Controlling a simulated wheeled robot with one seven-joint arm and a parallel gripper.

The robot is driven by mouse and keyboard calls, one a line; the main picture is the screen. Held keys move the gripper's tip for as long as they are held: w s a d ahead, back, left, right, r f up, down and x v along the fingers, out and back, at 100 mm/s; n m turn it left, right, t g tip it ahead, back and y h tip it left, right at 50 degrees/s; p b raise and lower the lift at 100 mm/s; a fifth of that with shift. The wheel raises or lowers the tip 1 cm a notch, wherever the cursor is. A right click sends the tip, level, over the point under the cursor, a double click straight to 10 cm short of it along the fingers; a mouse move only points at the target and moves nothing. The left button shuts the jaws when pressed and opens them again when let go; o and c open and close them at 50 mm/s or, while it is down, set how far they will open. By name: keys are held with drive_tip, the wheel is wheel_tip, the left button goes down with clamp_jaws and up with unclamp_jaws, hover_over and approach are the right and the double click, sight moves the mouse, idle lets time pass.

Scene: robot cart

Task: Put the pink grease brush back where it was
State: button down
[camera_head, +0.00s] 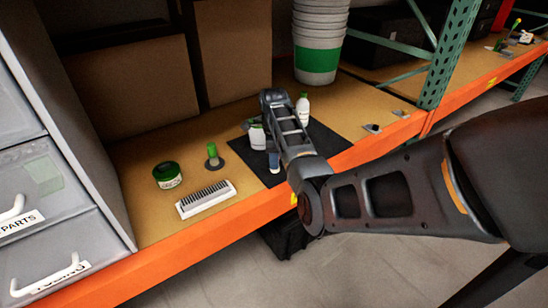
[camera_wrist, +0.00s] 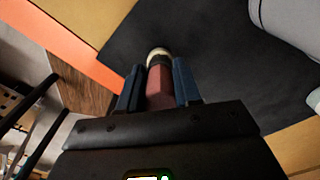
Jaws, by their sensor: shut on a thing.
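In the wrist view, the pink grease brush (camera_wrist: 159,88) lies between the two blue fingers of my gripper (camera_wrist: 158,80). It shows a dull pink-red handle, a dark band and a pale rounded end pointing away from my gripper. The fingers are shut on it from both sides. Beyond it is the black mat (camera_wrist: 215,50). In the head view, my gripper (camera_head: 274,165) points down over the front part of the black mat (camera_head: 325,140). The brush is mostly hidden there by my wrist, and I cannot tell whether it touches the mat.
A white bottle (camera_head: 257,138) stands close left of my gripper, and a green-capped bottle (camera_head: 303,108) stands behind right. Left of the mat are a green-handled item (camera_head: 212,154), a green jar (camera_head: 167,175) and a white bristled block (camera_head: 205,199). The orange shelf edge (camera_head: 210,251) runs in front.

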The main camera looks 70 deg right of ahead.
drive_tip(key=c, duration=0.8)
unclamp_jaws()
drive_tip(key=shift+r, duration=0.1)
wheel_tip(320, 180, up, 12)
drive_tip(key=shift+f, duration=0.1)
